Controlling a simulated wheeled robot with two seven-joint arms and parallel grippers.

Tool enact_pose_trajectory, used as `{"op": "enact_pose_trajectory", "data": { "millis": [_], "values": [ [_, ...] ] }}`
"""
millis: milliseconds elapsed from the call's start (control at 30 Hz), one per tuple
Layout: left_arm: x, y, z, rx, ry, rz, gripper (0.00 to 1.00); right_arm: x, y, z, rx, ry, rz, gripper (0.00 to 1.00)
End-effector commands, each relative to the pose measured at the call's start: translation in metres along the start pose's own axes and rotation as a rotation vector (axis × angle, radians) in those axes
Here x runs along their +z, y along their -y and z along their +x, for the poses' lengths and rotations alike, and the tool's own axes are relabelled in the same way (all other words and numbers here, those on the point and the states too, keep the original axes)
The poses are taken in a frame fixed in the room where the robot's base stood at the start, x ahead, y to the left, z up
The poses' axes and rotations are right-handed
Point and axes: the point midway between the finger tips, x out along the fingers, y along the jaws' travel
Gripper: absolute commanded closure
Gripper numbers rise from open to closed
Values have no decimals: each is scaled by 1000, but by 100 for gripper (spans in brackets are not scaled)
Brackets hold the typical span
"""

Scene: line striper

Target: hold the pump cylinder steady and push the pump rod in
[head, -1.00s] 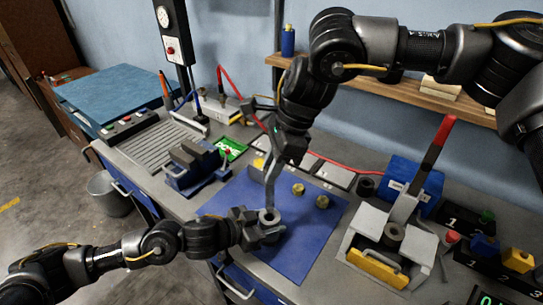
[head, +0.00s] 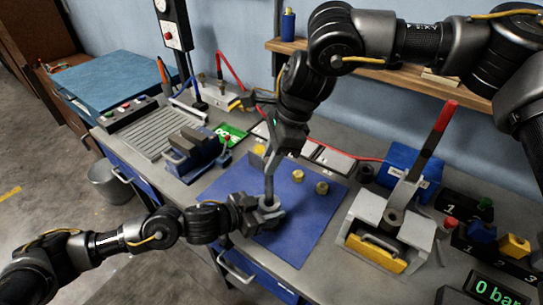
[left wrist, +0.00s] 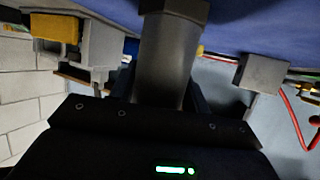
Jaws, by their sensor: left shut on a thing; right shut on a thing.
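The pump cylinder (head: 270,214) is a grey metal tube on the blue mat (head: 300,235). My left gripper (head: 258,207) is shut on it from the left. In the left wrist view, the cylinder (left wrist: 165,65) fills the space between the fingers, its wider hexagonal end at the top edge. My right gripper (head: 271,168) is above the cylinder, pointing down and shut on the pump rod (head: 269,190). The rod is slim and grey and runs down into the cylinder's top. Fingers and rod are hard to tell apart, so I cannot tell how deep it sits.
Two brass fittings (head: 321,188) lie on the mat to the right. A blue vise (head: 192,158) stands at the left. A grey press (head: 385,225) with a red-handled lever and yellow front stands at the right. A display (head: 495,290) reads 0 bar. The mat's front is clear.

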Motion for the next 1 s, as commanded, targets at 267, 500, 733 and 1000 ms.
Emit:
{"op": "enact_pose_trajectory", "data": {
  "millis": [267,500,733,1000],
  "values": [
    [-1,1,0,-2,-1,0,100,0,0,-1,-1,1,0,95],
    [-1,1,0,-2,-2,0,100,0,0,-1,-1,0,0,95],
    [-1,1,0,-2,-2,0,100,0,0,1,-1,0,0,95],
    [-1,1,0,-2,-2,0,100,-2,0,5,-1,0,0,95]
  ]
}}
